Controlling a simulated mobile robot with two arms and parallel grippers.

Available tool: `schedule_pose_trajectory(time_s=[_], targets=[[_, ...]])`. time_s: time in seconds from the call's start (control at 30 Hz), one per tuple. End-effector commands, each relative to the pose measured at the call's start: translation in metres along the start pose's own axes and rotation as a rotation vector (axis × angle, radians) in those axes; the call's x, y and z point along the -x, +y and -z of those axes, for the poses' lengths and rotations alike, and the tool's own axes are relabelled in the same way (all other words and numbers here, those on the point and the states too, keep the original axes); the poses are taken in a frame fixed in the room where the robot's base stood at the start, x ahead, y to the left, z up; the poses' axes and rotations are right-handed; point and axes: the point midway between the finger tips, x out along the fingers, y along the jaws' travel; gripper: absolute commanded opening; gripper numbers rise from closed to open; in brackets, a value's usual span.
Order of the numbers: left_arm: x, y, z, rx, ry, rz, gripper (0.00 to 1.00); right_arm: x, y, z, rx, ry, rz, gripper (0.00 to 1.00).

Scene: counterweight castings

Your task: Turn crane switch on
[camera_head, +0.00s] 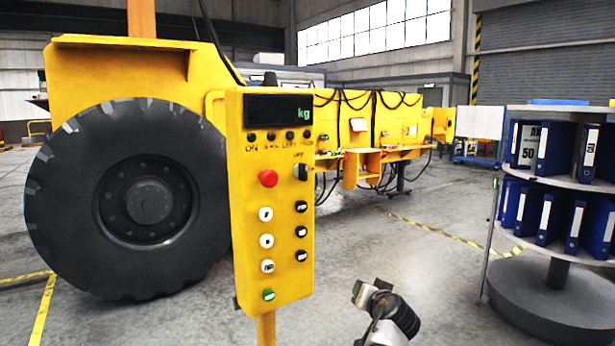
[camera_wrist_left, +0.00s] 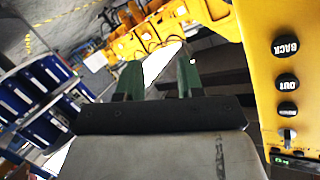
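The yellow control panel (camera_head: 283,240) stands upright on a post in the middle of the head view. Its dark switch knob (camera_head: 300,172) is at the upper right, above a column of black buttons; its setting is too small to read. In the left wrist view, turned upside down, the panel (camera_wrist_left: 222,20) is at the right edge and the switch (camera_wrist_left: 288,135) shows below several black buttons. My left gripper (camera_head: 357,291) is low and right of the panel in the head view, apart from it. Its green fingers (camera_wrist_left: 160,78) are spread with nothing between them. My right gripper is out of view.
The panel also has a red button (camera_head: 268,178), white buttons and a dark display (camera_head: 279,110). A large wheel (camera_head: 130,200) of a yellow machine stands behind left. A round shelf (camera_head: 590,185) with blue binders stands at right. Open floor lies between panel and shelf.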

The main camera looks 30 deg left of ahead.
Motion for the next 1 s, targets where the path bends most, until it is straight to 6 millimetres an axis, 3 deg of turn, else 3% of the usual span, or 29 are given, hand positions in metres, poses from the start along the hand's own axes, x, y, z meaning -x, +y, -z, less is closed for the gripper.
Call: schedule_pose_trajectory(time_s=[0.03,0.1,0.2,0.3,0.43,0.53,1.0], targets=[[0.011,-0.03,0.052,0.084,0.046,0.08,0.37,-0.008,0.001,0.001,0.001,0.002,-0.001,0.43],[0.03,-0.076,0.108,0.19,0.088,0.19,0.37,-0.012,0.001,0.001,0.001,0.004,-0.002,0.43],[0.061,-0.133,0.163,0.325,0.13,0.321,0.37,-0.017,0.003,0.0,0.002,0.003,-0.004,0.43],[0.087,-0.175,0.193,0.426,0.151,0.413,0.37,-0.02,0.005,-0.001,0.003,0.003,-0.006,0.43],[0.103,-0.203,0.209,0.492,0.161,0.472,0.37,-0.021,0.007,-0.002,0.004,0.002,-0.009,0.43],[0.101,-0.212,0.213,0.504,0.162,0.485,0.37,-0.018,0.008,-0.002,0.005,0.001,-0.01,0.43],[0.03,-0.251,0.217,0.499,0.163,0.483,0.37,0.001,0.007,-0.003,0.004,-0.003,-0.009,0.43]])
